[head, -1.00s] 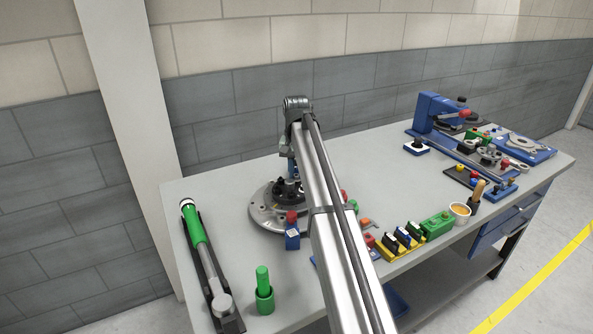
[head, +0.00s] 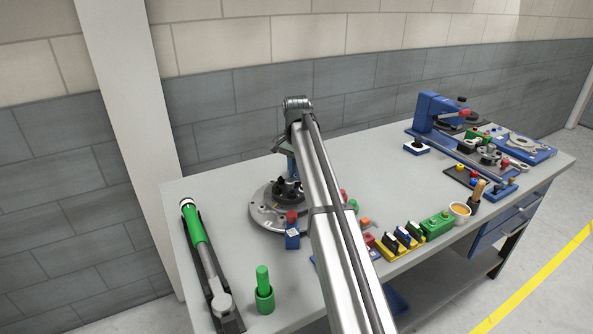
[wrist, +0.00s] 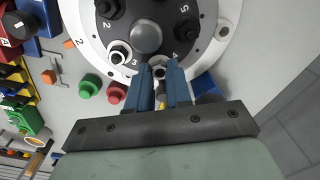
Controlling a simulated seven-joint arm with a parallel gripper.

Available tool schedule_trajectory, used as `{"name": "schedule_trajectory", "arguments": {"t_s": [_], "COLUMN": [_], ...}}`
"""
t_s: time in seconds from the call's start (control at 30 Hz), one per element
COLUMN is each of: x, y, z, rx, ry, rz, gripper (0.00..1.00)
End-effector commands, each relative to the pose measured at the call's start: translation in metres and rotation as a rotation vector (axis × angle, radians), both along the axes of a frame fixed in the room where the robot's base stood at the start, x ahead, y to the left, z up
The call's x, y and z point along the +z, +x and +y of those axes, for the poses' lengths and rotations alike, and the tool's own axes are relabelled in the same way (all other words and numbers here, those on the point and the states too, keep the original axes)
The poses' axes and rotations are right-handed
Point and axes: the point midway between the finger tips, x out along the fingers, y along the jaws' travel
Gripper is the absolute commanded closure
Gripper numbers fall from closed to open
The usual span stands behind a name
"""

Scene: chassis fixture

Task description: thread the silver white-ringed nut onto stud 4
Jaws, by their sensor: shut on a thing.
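My gripper (wrist: 160,80) shows in the wrist view with its two blue fingers pointing at the hub of the round fixture. It is shut on a small silver nut (wrist: 160,72) with a whitish ring, at the fingertips. The nut is beside the printed 4, over the place of stud 4. The stud itself is hidden, and I cannot tell whether the nut touches it or is on its thread. Another silver nut with a pale ring (wrist: 120,53) sits by the printed 3. The round fixture (head: 262,217) stands on the bench in the head view, where my arm hides the held nut.
Dark nuts (wrist: 185,28) sit on other studs around the raised hub (wrist: 146,38). Green and red knobbed parts (wrist: 88,87) lie beside the fixture. A torque wrench with a green handle (head: 196,232) lies at left. The blue press (head: 430,110) stands at right.

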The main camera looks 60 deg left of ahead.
Motion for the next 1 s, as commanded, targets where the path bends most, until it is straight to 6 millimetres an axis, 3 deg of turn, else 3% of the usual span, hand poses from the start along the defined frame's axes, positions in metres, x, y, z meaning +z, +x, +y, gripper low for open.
{"name": "schedule_trajectory", "arguments": {"t_s": [0.37, 0.7, 1.0], "x": [-0.0002, -0.0011, -0.0012], "y": [0.0000, 0.0000, 0.0000], "z": [0.0000, 0.0001, 0.0001], "rx": [-0.029, -0.283, -0.316], "ry": [0.000, 0.000, 0.000], "rz": [0.000, 0.000, 0.000], "gripper": [1.00, 1.00, 1.00]}}
